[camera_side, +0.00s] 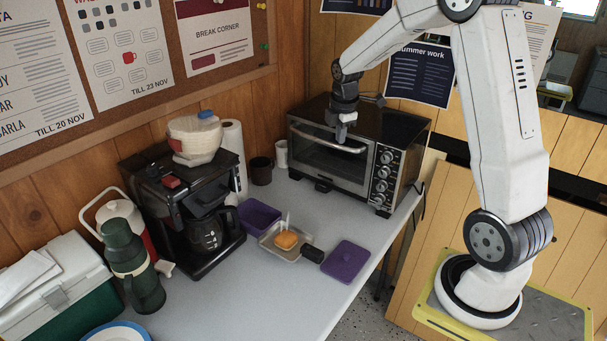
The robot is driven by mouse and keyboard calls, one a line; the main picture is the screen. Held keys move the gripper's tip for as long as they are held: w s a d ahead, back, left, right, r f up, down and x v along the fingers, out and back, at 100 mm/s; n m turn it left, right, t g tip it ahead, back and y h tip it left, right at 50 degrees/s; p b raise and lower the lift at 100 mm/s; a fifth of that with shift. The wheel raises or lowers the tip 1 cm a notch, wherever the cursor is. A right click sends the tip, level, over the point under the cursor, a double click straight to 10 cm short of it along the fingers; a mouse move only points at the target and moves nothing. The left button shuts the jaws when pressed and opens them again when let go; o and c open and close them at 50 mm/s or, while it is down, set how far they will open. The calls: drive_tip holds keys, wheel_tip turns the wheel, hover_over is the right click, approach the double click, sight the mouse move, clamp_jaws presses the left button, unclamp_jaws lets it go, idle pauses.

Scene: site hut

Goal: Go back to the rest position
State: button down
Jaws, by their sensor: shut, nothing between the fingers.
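My gripper (341,136) is shut and empty. It points down in front of the toaster oven (330,158), close to the handle on its door. I cannot tell whether the fingers touch the handle. The oven door looks closed.
A tray (272,243) with an orange-brown food piece (286,240) lies mid-table. Beside it are an open purple box (258,215) and a purple lid (346,262). A coffee maker (180,230), green flask (133,262) and paper roll (233,140) stand left.

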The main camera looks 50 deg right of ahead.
drive_tip(key=s+a+f+m, duration=0.1)
drive_tip(key=s+a+m, duration=0.3)
drive_tip(key=a, duration=0.3)
drive_tip(key=s+a+f+m+t+y, duration=0.1)
drive_tip(key=s+a+m, duration=0.3)
drive_tip(key=a, duration=0.4)
drive_tip(key=s+a+f+m, duration=0.3)
drive_tip(key=s+a+m, duration=0.1)
drive_tip(key=a, duration=0.4)
drive_tip(key=shift+a, duration=0.2)
